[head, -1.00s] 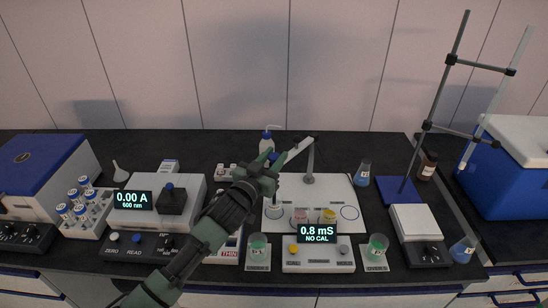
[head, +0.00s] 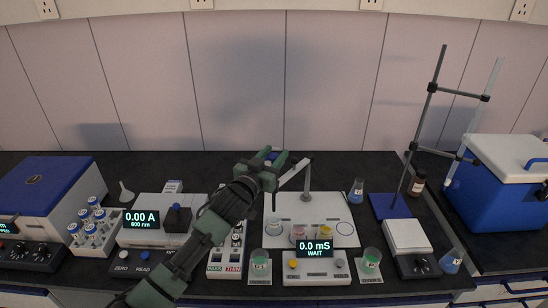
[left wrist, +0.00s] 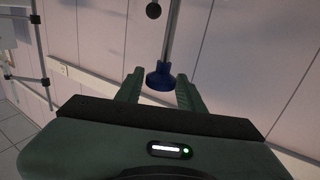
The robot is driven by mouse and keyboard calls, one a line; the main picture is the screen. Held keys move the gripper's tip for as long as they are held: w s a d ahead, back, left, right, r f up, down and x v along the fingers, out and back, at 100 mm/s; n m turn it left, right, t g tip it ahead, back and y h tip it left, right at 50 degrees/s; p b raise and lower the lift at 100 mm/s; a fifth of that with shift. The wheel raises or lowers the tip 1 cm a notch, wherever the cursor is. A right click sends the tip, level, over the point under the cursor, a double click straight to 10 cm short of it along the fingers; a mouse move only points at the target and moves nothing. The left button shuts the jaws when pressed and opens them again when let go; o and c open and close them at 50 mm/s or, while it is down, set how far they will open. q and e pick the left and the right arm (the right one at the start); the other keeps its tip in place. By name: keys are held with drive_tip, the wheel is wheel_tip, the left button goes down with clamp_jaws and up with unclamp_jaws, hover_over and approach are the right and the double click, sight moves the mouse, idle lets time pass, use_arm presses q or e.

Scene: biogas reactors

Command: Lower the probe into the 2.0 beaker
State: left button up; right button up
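My left gripper (head: 264,163) is raised above the back left of the white platform (head: 340,208). In the left wrist view a blue flared knob (left wrist: 160,78) on a grey rod (left wrist: 170,35) sits between its fingers, which look close against it. A pale jointed arm (head: 293,175) runs from a post on the platform toward the gripper. A clear beaker (head: 273,228), a pink one (head: 298,232) and a yellow one (head: 326,230) stand on the platform. Which is 2.0 is not readable. My right gripper is out of view.
The meter (head: 315,268) in front reads 0.0 mS, WAIT. A tall stand (head: 425,120) and cooler (head: 500,195) are right; a photometer (head: 150,228) and vial rack (head: 92,238) are left.

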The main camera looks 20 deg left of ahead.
use_arm(q)
drive_tip(key=shift+o, duration=0.6)
drive_tip(key=shift+r, duration=0.1)
drive_tip(key=s, duration=0.2)
drive_tip(key=s+b, duration=0.1)
drive_tip(key=s, duration=0.1)
drive_tip(key=s+a+b, duration=0.1)
drive_tip(key=s, duration=0.1)
drive_tip(key=shift+s+a+f, duration=0.1)
drive_tip(key=shift+s+f, duration=0.1)
drive_tip(key=shift+s, duration=0.15)
drive_tip(key=shift+s+r, duration=0.1)
drive_tip(key=shift+s, duration=0.45)
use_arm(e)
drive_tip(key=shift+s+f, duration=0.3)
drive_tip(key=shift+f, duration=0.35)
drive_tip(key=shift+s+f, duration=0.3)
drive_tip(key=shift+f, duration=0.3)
